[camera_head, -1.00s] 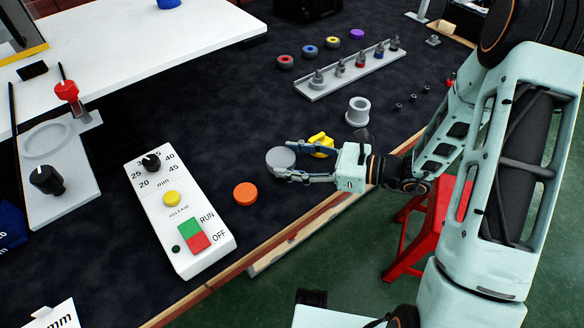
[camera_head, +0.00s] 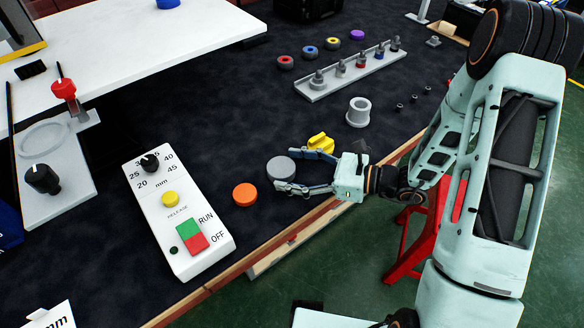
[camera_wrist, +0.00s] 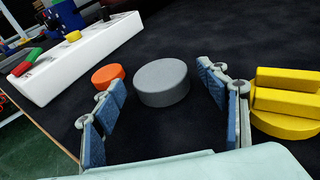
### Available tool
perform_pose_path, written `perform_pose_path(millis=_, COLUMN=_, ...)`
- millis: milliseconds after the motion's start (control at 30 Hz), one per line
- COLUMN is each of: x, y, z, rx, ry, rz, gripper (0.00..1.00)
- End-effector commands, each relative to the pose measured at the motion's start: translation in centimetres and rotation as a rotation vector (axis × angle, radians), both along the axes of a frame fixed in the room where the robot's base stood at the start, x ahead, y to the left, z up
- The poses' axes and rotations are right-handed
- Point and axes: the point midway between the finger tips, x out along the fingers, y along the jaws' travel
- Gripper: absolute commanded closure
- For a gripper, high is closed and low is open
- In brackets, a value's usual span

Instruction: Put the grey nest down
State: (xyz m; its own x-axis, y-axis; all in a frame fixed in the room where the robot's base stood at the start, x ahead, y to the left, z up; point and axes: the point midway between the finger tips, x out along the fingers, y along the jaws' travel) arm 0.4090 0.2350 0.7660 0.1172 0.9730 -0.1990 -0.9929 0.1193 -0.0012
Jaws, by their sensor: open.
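The grey nest (camera_head: 281,169) is a plain grey disc lying on the dark mat, just right of an orange disc (camera_head: 245,194). It also shows in the wrist view (camera_wrist: 162,83), centred ahead of the fingers. My gripper (camera_head: 297,170) is open, its two blue-padded fingers apart, with the grey disc at and just beyond the fingertips. In the wrist view the gripper (camera_wrist: 165,105) has a clear gap between its fingers, and neither finger appears to close on the disc.
A yellow ridged piece (camera_head: 321,143) lies close beside the upper finger. A white control box (camera_head: 180,212) stands to the left. A grey ring (camera_head: 358,111) and a rack of pegs (camera_head: 348,73) lie farther back. The table's wooden edge (camera_head: 300,235) is near my gripper.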

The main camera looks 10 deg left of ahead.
Motion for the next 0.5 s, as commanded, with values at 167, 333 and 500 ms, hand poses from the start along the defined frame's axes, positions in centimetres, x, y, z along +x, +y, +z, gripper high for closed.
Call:
perform_pose_path(millis=167, x=0.0, y=0.0, z=0.6, rx=-0.001, ry=0.0, rz=0.0, gripper=0.33)
perform_pose_path(millis=333, x=-0.2, y=-3.2, z=1.1, rx=-0.002, ry=0.0, rz=-0.007, gripper=0.33)
perform_pose_path(millis=500, x=-0.7, y=-6.9, z=1.8, rx=-0.001, ry=-0.001, rz=-0.006, gripper=0.33)
